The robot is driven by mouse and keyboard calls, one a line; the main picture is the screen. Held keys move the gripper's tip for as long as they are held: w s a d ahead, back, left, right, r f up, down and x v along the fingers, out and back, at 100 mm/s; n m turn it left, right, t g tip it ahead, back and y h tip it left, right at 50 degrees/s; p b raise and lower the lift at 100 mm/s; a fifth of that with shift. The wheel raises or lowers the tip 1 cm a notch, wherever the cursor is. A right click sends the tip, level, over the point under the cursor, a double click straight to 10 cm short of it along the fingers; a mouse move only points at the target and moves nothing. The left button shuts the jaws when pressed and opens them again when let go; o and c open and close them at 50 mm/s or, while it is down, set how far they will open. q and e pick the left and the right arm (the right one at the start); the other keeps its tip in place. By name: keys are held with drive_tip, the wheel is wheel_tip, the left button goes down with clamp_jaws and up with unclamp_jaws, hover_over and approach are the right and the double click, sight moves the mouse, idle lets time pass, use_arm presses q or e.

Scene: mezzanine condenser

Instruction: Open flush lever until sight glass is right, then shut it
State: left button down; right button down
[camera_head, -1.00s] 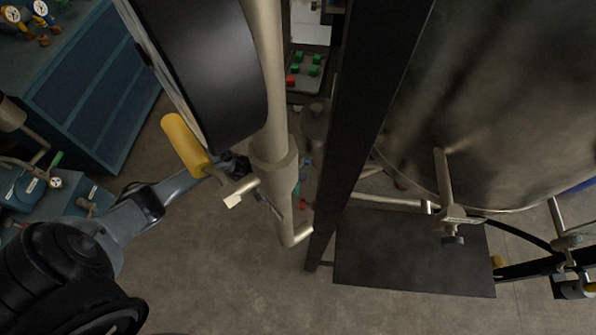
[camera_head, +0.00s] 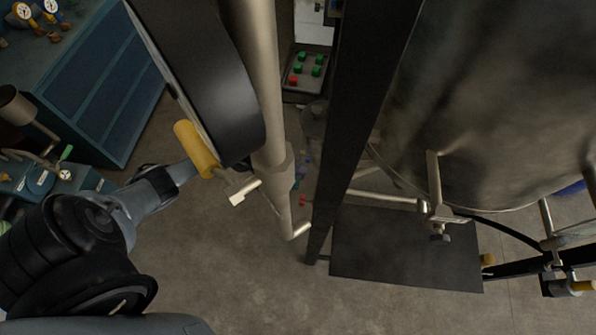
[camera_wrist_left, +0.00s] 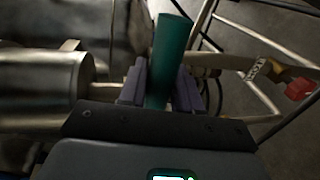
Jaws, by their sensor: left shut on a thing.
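My left gripper (camera_wrist_left: 163,88) is shut on a green lever handle (camera_wrist_left: 170,48) in the left wrist view, with the handle standing up between the two fingers. I take it to be the flush lever, but its label does not show. In the head view my left arm reaches in from the left, and the fingers are hidden behind a yellow handle (camera_head: 195,149) and a large dark drum-like part (camera_head: 205,75). I cannot make out the sight glass or its level for sure. My right gripper is not in view.
A pale vertical pipe (camera_head: 262,90) and a dark post (camera_head: 360,110) stand close to the left gripper. A large metal vessel (camera_head: 500,100) fills the right. A blue cabinet (camera_head: 95,85) stands at the left. A red knob (camera_wrist_left: 299,88) shows in the left wrist view.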

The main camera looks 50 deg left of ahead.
use_arm(q)
drive_tip(key=shift+r, duration=0.15)
drive_tip(key=c, duration=0.9)
unclamp_jaws()
drive_tip(key=shift+a, duration=0.1)
drive_tip(key=v, duration=1)
drive_tip(key=shift+s+a, duration=0.2)
drive_tip(key=shift+s, duration=0.05)
